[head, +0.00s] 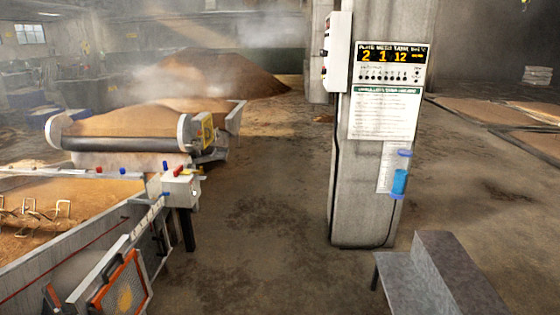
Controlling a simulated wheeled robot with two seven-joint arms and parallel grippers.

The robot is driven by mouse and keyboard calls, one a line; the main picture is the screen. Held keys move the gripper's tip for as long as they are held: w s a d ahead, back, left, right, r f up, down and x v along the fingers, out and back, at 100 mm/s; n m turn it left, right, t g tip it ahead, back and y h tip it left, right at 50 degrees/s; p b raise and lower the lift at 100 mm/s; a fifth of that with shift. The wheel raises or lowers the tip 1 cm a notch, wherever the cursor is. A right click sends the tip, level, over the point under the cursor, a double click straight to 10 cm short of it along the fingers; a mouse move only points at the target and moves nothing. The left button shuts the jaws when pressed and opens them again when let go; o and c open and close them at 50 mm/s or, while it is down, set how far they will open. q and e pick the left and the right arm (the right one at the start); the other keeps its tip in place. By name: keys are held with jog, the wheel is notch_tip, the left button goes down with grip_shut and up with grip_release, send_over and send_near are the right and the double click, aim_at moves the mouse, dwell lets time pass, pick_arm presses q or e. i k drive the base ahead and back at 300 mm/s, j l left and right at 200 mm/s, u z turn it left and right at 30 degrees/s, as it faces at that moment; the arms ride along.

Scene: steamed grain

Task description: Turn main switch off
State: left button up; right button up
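A white control box (336,50) is mounted on the left side of the grey pillar, seen nearly edge-on, with small red and dark parts on its face. A smaller white box (181,190) stands at the corner of the grain machine, with red and blue knobs on top and a dark mark on its front. I cannot tell which of these boxes carries the main switch, or its position. Neither of my grippers shows in the head view.
The pillar (345,205) holds a display panel (391,64), a notice and a blue tube. A grain trough (40,225) and roller fill the left. A grey metal bench (430,285) stands at front right. The floor (265,190) between machine and pillar is clear.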

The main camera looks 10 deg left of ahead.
aim_at(180, 170)
jog(key=i+j, duration=0.35)
jog(key=i, duration=0.25)
jog(key=i+j+z, duration=0.15)
jog(key=i+j, duration=0.25)
jog(key=i, duration=0.2)
jog(key=i+j, duration=0.4)
jog(key=i, duration=0.15)
jog(key=i+j, duration=0.2)
jog(key=j, duration=0.15)
jog(key=i+j+z, duration=0.1)
jog(key=j, duration=0.25)
jog(key=i+j, duration=0.25)
jog(key=j, duration=0.15)
jog(key=i+j, duration=0.15)
jog(key=j, duration=0.2)
jog(key=j+z, duration=0.1)
jog(key=j, duration=0.35)
